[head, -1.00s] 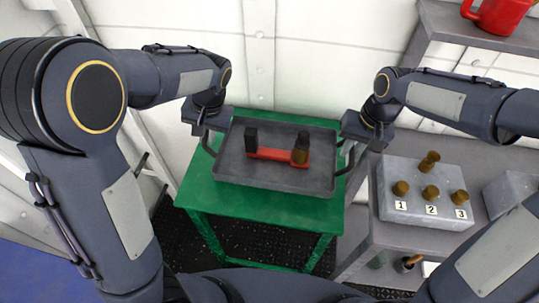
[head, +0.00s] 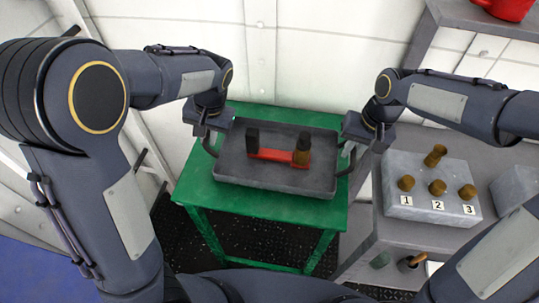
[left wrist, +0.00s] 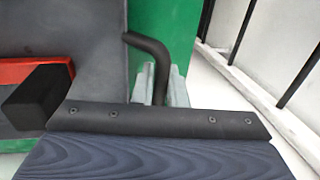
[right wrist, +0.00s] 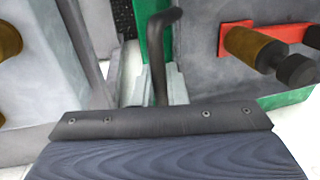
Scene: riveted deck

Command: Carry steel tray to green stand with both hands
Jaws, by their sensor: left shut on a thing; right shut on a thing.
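The steel tray (head: 240,172) is dark grey and looks level, over the top of the green stand (head: 325,215). I cannot tell whether it rests on the stand or hangs just above it. A red bar (head: 270,155) with a black block (head: 252,138) and a brown, dark-topped knob (head: 302,154) lies in the tray. My left gripper (head: 209,132) is shut on the tray's left handle, whose dark bent bar (left wrist: 150,48) shows in the left wrist view. My right gripper (head: 352,138) is shut on the right handle, seen in the right wrist view (right wrist: 158,50).
A grey table (head: 400,229) stands close on the right of the stand. It carries a pale block (head: 415,206) with brown knobs and labels 1, 2 and 3. A red mug (head: 508,8) sits on a shelf (head: 475,28) above. A white wall is behind.

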